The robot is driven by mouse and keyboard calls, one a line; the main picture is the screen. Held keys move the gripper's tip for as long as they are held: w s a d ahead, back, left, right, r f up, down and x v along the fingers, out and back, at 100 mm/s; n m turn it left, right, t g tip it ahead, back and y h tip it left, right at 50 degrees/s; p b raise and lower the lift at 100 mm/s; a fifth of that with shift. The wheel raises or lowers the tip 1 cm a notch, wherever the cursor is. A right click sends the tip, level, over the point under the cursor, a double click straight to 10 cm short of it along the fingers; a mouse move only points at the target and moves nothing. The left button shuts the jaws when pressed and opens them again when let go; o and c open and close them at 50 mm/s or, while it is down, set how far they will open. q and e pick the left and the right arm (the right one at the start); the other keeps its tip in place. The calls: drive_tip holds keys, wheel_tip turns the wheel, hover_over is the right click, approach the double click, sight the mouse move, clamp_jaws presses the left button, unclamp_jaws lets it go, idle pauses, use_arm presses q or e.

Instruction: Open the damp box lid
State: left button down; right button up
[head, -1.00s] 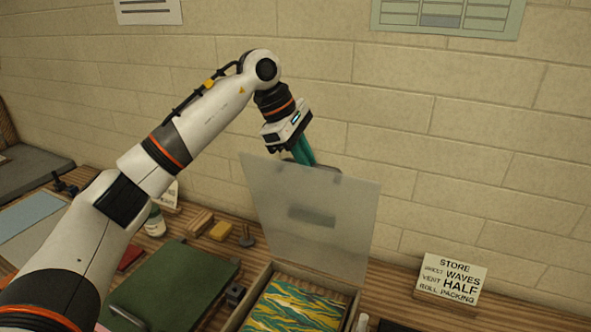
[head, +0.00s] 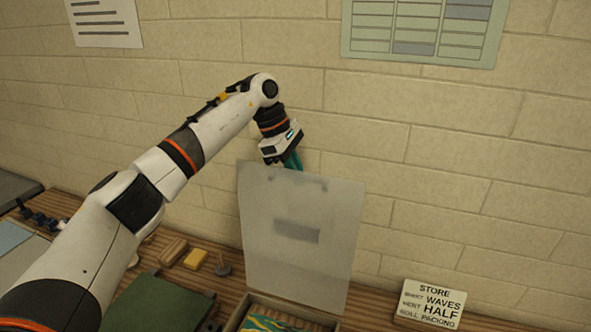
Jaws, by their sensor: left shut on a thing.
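The damp box lid (head: 299,250) is a translucent, frosted panel standing nearly upright at the back of the box, with a darker rectangle showing in its middle. The damp box (head: 246,306) is open below it at the bottom edge. Yellow and green marbled paper (head: 268,323) lies inside, and the box's front is cut off by the frame. My left gripper (head: 292,166) is at the lid's top edge with its teal fingers partly hidden behind the panel, shut on the lid. My right gripper is not in view.
A green board (head: 160,304) lies left of the box. A wooden block (head: 173,249), a yellow block (head: 195,259) and a small dark knobbed item (head: 222,270) sit behind it. A sign (head: 431,303) stands at the right. The brick wall is close behind the lid.

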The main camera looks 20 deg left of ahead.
use_arm(q)
drive_tip(key=shift+s+f, duration=0.1)
drive_tip(key=shift+f, duration=0.35)
drive_tip(key=c, duration=1.5)
unclamp_jaws()
drive_tip(key=shift+o, duration=0.3)
drive_tip(key=shift+w+a, duration=0.1)
drive_tip(key=shift+w, duration=0.25)
drive_tip(key=shift+s+r, duration=0.2)
drive_tip(key=shift+r, duration=0.05)
drive_tip(key=shift+r, duration=0.15)
drive_tip(key=b+v, duration=0.2)
drive_tip(key=v, duration=0.8)
drive_tip(key=shift+a+r+b, duration=0.1)
drive_tip(key=shift+r+b, duration=0.1)
drive_tip(key=shift+b, duration=0.1)
drive_tip(key=shift+w+a+r, duration=0.1)
drive_tip(key=shift+a+r, duration=0.1)
drive_tip(key=shift+r, duration=0.25)
